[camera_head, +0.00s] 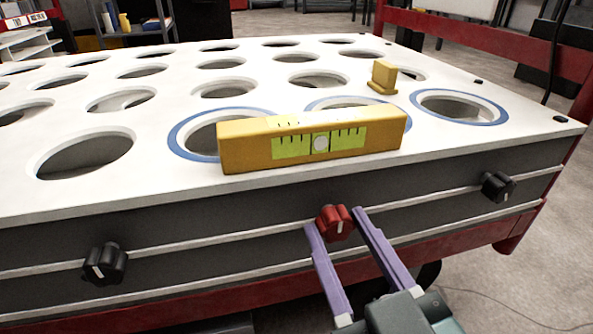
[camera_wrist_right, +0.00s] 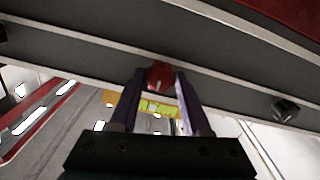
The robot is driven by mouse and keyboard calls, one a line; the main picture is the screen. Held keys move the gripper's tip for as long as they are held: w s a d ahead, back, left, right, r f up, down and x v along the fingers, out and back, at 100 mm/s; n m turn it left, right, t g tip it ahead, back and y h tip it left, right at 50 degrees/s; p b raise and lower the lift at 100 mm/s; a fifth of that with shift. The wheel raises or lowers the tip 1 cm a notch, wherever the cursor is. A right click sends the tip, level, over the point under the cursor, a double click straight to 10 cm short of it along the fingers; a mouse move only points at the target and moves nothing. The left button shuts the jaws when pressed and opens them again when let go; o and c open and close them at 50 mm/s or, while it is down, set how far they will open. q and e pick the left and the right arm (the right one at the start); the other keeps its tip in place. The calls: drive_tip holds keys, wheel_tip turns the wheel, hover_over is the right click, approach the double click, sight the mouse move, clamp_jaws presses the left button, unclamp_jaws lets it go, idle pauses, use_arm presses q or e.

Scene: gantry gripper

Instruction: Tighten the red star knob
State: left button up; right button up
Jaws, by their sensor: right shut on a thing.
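The red star knob (camera_head: 335,222) is on the dark front side of the table, below the yellow level. It has a pale mark on its face. My right gripper (camera_head: 336,222) reaches up from below, with one purple finger on each side of the red knob, and is shut on it. In the right wrist view the red knob (camera_wrist_right: 159,75) shows between the tips of my right gripper (camera_wrist_right: 158,80). My left gripper is not in view.
Black star knobs stand on the same side, left (camera_head: 105,264) and right (camera_head: 497,187). A yellow level (camera_head: 312,139) lies on the white perforated tabletop (camera_head: 200,185). A small yellow block (camera_head: 384,76) stands behind it. Blue rings (camera_head: 458,107) surround several front holes.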

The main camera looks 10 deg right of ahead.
clamp_jaws()
